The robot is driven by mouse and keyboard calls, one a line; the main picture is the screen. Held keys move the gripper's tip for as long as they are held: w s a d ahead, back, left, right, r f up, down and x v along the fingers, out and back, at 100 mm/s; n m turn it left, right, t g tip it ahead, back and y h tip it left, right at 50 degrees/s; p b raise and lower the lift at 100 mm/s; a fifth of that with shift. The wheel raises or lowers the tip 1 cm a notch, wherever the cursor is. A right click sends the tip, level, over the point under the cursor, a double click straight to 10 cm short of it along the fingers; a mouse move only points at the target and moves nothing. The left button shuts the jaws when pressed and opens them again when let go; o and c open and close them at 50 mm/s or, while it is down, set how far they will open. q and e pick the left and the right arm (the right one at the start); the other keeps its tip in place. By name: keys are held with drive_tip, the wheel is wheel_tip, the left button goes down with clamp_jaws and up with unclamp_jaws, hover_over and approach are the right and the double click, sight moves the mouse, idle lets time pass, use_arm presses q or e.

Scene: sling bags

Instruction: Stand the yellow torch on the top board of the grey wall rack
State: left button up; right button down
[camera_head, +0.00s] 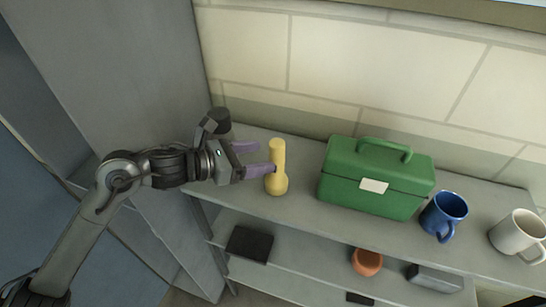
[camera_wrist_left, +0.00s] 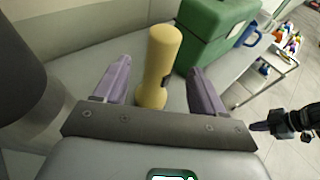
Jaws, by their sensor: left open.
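The yellow torch (camera_head: 277,167) stands upright on the top board (camera_head: 305,215) of the grey rack, left of the green box. My left gripper (camera_head: 258,159) is open at the torch, coming in from the left. In the left wrist view the torch (camera_wrist_left: 157,66) stands between the two spread purple fingers of my left gripper (camera_wrist_left: 160,85), with space visible on both sides. I cannot tell whether a finger touches it. In the left wrist view an arm with a dark gripper (camera_wrist_left: 296,122) shows at the right edge; its jaws are unclear.
A green toolbox (camera_head: 375,178), a blue mug (camera_head: 443,215) and a white mug (camera_head: 517,235) stand to the right on the top board. Lower boards hold a dark box (camera_head: 249,244), an orange pot (camera_head: 367,262) and a grey box (camera_head: 434,277). A tall grey cabinet (camera_head: 120,70) stands left.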

use_arm(q)
drive_tip(key=shift+b+v, duration=0.4)
drive_tip(key=shift+v, duration=1.9)
